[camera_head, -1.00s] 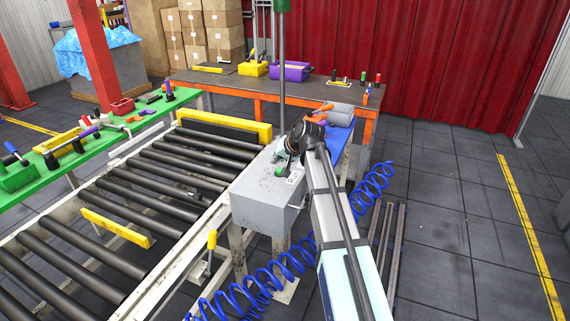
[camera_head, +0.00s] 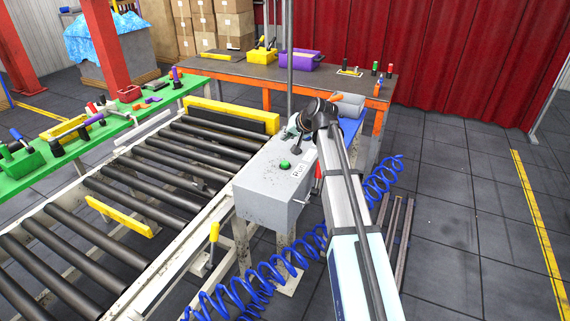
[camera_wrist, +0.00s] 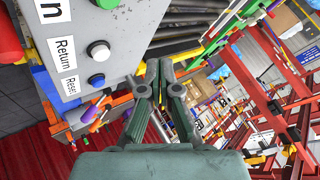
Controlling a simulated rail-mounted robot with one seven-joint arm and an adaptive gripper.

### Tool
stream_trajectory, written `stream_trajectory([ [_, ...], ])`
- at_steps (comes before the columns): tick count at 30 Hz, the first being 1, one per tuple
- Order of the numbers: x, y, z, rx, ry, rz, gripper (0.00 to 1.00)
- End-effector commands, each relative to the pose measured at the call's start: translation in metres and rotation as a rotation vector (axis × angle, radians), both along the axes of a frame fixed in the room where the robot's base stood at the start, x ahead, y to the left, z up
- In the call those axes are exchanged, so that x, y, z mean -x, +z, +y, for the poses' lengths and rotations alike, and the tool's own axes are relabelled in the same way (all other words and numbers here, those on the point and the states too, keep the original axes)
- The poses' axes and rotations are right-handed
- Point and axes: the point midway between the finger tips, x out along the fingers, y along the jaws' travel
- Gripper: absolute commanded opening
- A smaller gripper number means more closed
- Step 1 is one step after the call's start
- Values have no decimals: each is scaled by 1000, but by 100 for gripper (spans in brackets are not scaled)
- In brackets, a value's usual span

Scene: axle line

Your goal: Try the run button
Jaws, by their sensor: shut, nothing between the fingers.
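The grey control box (camera_head: 268,193) stands at the right side of the roller line. A round green button (camera_head: 285,165) sits on its top, beside a small white label. In the wrist view the panel (camera_wrist: 113,32) fills the upper left. The green button (camera_wrist: 108,3) is cut by the top edge, beside a label (camera_wrist: 51,10) ending in "n". Below it are a white button (camera_wrist: 98,52) by "Return" and a blue button (camera_wrist: 96,81) by "Reset". My gripper (camera_wrist: 161,66) is shut, empty and apart from the buttons. In the head view my gripper (camera_head: 290,133) is behind the green button.
Black rollers (camera_head: 150,205) lie left of the box. A green bench (camera_head: 120,125) holds loose parts. A workbench (camera_head: 235,73) with yellow and purple bins stands behind. A blue coiled hose (camera_head: 290,262) hangs at the front. A thin pole (camera_head: 290,70) rises behind the box.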

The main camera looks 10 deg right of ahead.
Motion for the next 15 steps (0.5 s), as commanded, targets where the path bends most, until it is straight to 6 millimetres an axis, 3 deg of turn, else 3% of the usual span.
stream_trajectory([
  [15, 1, -64, 0, 0, -1, 2, 0],
])
